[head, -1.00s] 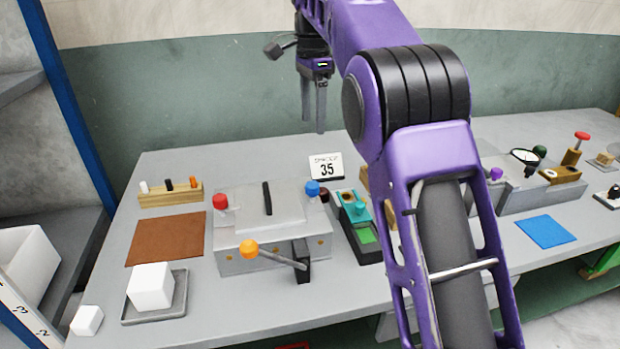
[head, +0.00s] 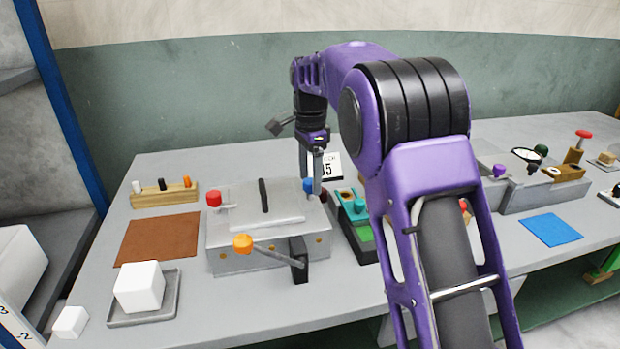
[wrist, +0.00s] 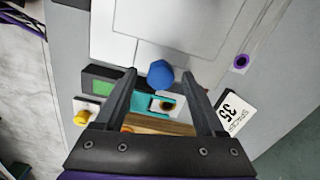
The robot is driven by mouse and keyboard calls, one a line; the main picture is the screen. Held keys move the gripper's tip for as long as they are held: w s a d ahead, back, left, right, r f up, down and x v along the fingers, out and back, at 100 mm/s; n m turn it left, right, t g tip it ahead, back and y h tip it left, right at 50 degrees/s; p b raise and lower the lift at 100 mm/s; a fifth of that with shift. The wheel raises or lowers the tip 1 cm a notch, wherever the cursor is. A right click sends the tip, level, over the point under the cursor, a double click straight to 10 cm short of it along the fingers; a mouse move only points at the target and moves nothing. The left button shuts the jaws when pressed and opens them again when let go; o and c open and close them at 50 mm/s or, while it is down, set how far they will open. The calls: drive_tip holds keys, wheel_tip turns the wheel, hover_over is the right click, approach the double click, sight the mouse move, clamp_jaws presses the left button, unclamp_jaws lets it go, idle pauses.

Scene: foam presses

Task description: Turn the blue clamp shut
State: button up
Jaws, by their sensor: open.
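The blue clamp knob (head: 308,186) is at the back right corner of a grey metal press (head: 225,262). The press lid (head: 240,208) lies flat, with a black bar on it. My gripper (head: 311,182) is open and points down over the blue knob, its fingers partly covering it in the head view. In the wrist view the blue knob (wrist: 160,74) shows between the two fingertips, slightly beyond them. I cannot tell whether either finger touches it. A red knob (head: 213,198) is at the press's left side, and an orange-ended lever (head: 243,243) sticks out in front.
A teal and green device (head: 353,212) stands close right of the press, with a "35" card (head: 332,166) behind. A brown mat (head: 155,238), a peg block (head: 165,193) and a white cube (head: 139,287) on a tray are left. My arm hides the middle right of the table.

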drive_tip(key=shift+c, duration=0.4)
clamp_jaws()
drive_tip(key=shift+r+p, duration=0.1)
drive_tip(key=shift+p, duration=0.25)
drive_tip(key=n+p, duration=0.2)
drive_tip(key=shift+r+n, duration=0.15)
drive_tip(key=shift+n, duration=0.25)
drive_tip(key=n+p, duration=0.4)
drive_tip(key=n, duration=0.1)
drive_tip(key=n+p, duration=0.1)
drive_tip(key=n, duration=0.4)
drive_tip(key=shift+f, duration=0.2)
drive_tip(key=n, duration=0.5)
